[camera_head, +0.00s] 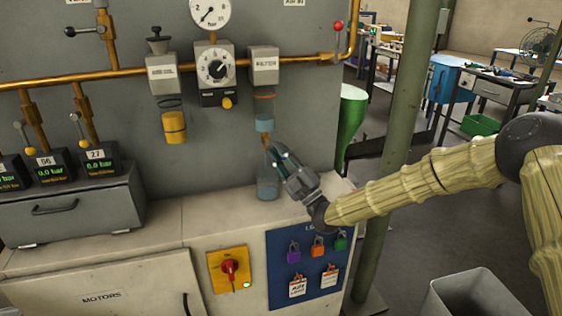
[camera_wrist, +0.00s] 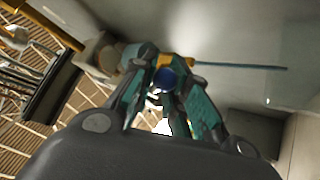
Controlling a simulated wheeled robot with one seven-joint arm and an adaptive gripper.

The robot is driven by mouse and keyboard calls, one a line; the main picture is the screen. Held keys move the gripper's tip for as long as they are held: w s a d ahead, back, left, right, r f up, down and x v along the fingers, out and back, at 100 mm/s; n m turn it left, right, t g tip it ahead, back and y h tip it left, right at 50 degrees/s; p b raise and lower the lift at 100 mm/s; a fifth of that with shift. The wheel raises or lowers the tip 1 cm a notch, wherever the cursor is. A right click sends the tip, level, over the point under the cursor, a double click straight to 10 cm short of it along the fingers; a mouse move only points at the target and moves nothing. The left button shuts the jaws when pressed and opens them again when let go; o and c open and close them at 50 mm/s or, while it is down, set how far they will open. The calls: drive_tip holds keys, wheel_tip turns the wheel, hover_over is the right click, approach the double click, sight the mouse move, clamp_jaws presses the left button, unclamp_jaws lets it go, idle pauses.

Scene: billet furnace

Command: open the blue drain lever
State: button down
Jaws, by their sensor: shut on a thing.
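The water separator (camera_head: 264,64) hangs from the copper pipe on the grey panel, with a light blue bowl (camera_head: 264,124) under it. My gripper (camera_head: 275,153) is just below that bowl, reaching in from the right. In the wrist view my gripper (camera_wrist: 156,68) has its teal fingers closed around a small round dark blue part (camera_wrist: 166,80), which looks like the drain lever. Orange-yellow metal shows just beyond it. In the head view the lever is hidden by the fingers, so its angle cannot be told.
A clear bottle (camera_head: 267,184) stands on the cabinet top directly below my gripper. A yellow-bowled unit (camera_head: 174,126) and a pressure regulator (camera_head: 216,68) hang to the left. A blue lockout board (camera_head: 306,264) is below, and a green post (camera_head: 392,150) stands right, near my arm.

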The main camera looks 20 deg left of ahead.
drive_tip(key=shift+s+a+f+m+t+h+b, duration=0.15)
drive_tip(key=shift+m+t+h+b, duration=0.15)
drive_tip(key=shift+m+t, duration=0.6)
drive_tip(key=shift+f+m+t+h+b, duration=0.1)
drive_tip(key=shift+m+t+h+b, duration=0.2)
drive_tip(key=shift+m+t, duration=0.55)
drive_tip(key=shift+s+a+f+m+t+h+b, duration=0.15)
drive_tip(key=shift+m+t+b, duration=0.25)
drive_tip(key=shift+m+t, duration=0.45)
drive_tip(key=shift+w+m, duration=0.1)
drive_tip(key=shift+m, duration=0.4)
drive_tip(key=c, duration=1.6)
unclamp_jaws()
drive_tip(key=s+d+f, duration=0.3)
drive_tip(key=s+d, duration=0.6)
drive_tip(key=d, duration=0.3)
drive_tip(key=shift+s+d+f, duration=0.15)
drive_tip(key=shift+s+d, duration=0.05)
drive_tip(key=shift+s, duration=0.1)
